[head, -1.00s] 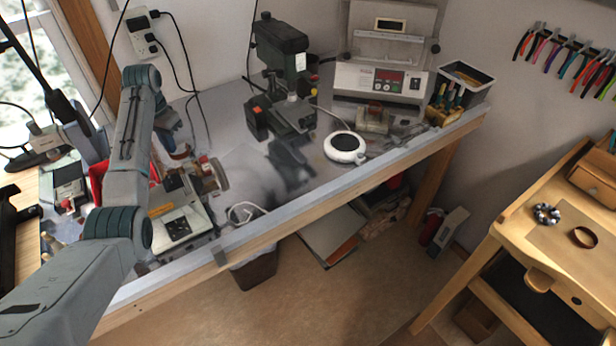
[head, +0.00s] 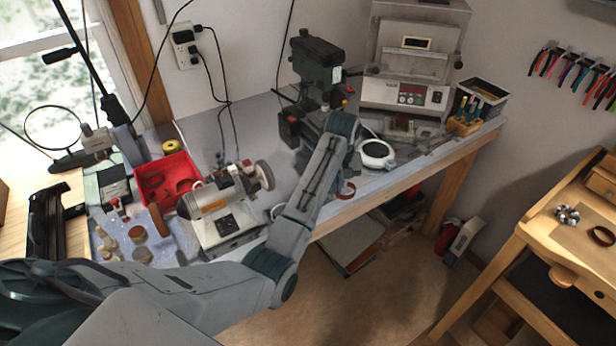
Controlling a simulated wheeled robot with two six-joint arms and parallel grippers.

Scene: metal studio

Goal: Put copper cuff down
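The copper cuff (head: 347,190) is a reddish-brown open ring. In the head view it shows just right of my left forearm, in front of the bench's front edge. My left gripper (head: 340,178) is mostly hidden behind that forearm, beside the cuff. The cuff has come along with the arm, so the gripper appears shut on it. I cannot see both fingertips, or whether the cuff touches the bench. My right gripper is not in view.
A wooden workbench (head: 545,240) at right holds another dark ring (head: 601,236).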

